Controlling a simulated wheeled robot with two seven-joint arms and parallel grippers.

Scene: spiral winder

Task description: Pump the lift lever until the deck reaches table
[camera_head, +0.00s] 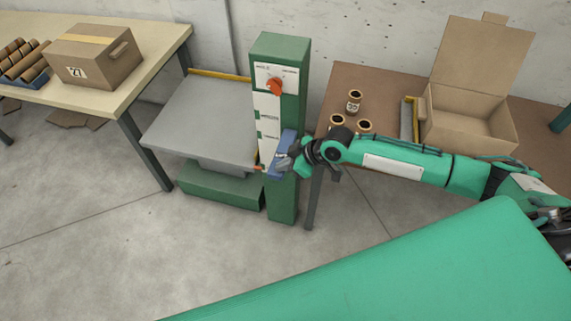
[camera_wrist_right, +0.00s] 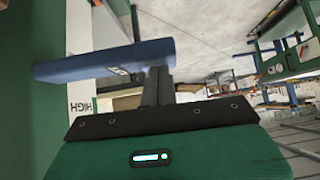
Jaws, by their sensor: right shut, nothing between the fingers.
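The lift has a grey deck (camera_head: 205,115) over a green base (camera_head: 220,185), beside a green column (camera_head: 283,205). The deck sits lower than the tabletop at left. The column bears a white scale strip (camera_head: 267,108). A blue lever (camera_head: 284,146) stands at the column's lower front; it also shows as a blue bar in the right wrist view (camera_wrist_right: 100,62). My right gripper (camera_head: 287,160) is at the lever, shut and empty. In the right wrist view its fingers (camera_wrist_right: 157,82) are close against the bar; I cannot tell if they touch. My left gripper is out of view.
An orange-red knob (camera_head: 274,86) is high on the column. A left table (camera_head: 160,50) holds a closed carton (camera_head: 95,55) and rolls. A brown table (camera_head: 385,85) behind my right arm holds an open carton (camera_head: 465,125) and several small cans. Floor in front is clear.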

